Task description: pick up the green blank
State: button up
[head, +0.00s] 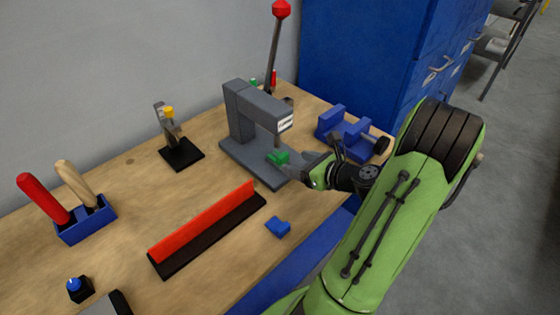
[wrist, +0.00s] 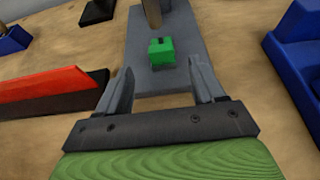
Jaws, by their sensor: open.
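The green blank (head: 278,157) is a small block on the grey base of the arbor press (head: 247,112), under its ram. In the wrist view the green blank (wrist: 161,51) sits on the press base just beyond my fingertips, roughly midway between them. My gripper (wrist: 165,78) is open and empty, its two grey fingers apart and pointing at the blank. In the head view my gripper (head: 300,168) is at the front right edge of the press base, beside the blank. The blank shows a dark notch or hole on its upper part.
A blue vise (head: 345,130) stands right of the press. A red-and-black bar (head: 207,228) lies left of my gripper. A small blue block (head: 278,227) lies near the table's front edge. A blue tool holder (head: 86,219) stands far left. The press ram hangs above the blank.

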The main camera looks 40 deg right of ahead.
aim_at(285, 157)
jog(key=b+x, duration=0.1)
jog(key=x, duration=0.4)
jog(key=shift+w+d, duration=0.1)
jog(key=shift+w, duration=0.1)
jog(key=shift+s+r, duration=0.1)
jog(key=shift+r, duration=0.05)
jog(key=shift+c, duration=0.9)
jog(key=c, duration=1)
jog(key=shift+r+p, duration=1.65)
jog(key=shift+p, duration=0.25)
jog(key=shift+c, duration=0.2)
jog(key=shift+r, duration=0.1)
